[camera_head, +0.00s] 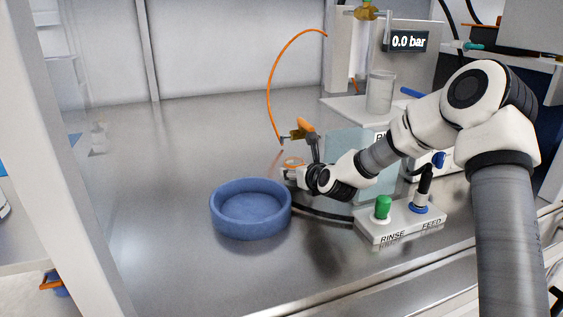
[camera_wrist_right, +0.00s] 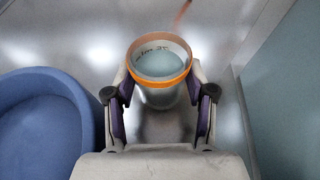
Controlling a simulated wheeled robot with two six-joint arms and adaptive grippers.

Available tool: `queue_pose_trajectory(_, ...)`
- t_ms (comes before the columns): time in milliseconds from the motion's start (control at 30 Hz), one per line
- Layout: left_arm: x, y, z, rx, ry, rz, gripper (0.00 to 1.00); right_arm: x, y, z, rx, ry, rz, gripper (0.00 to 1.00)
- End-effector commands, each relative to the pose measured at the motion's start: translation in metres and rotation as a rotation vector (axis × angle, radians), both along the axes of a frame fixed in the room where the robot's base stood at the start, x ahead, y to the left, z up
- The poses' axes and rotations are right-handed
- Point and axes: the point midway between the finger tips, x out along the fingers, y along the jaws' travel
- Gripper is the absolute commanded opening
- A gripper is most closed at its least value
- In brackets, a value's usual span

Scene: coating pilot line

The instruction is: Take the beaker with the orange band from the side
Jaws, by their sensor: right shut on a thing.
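The beaker with the orange band (camera_wrist_right: 160,62) sits between the two fingers of my right gripper (camera_wrist_right: 160,90) in the wrist view. Its orange ring runs around the open rim, dark lettering shows on its wall, and the inside looks pale blue-grey. The fingers are shut on it from both sides. My left gripper is out of view.
A round blue bowl (camera_head: 250,226) stands close by on the left. A nozzle (camera_head: 295,136) on an orange hose (camera_head: 269,88) hangs just above. A bluish clear panel (camera_head: 345,148), a RINSE/FEED valve block (camera_head: 400,228) and a clear vessel (camera_head: 380,92) are at the right.

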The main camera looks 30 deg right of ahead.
Motion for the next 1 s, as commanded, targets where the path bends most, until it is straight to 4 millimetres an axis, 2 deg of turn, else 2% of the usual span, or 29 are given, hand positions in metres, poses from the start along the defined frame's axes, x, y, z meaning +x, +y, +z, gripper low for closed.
queue_pose_trajectory(233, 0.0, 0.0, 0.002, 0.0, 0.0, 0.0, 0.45, -0.006, 0.001, 0.002, 0.001, -0.001, 0.0, 0.27)
queue_pose_trajectory(1000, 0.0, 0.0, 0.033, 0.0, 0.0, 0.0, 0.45, -0.023, 0.004, 0.046, 0.001, -0.001, 0.0, 0.27)
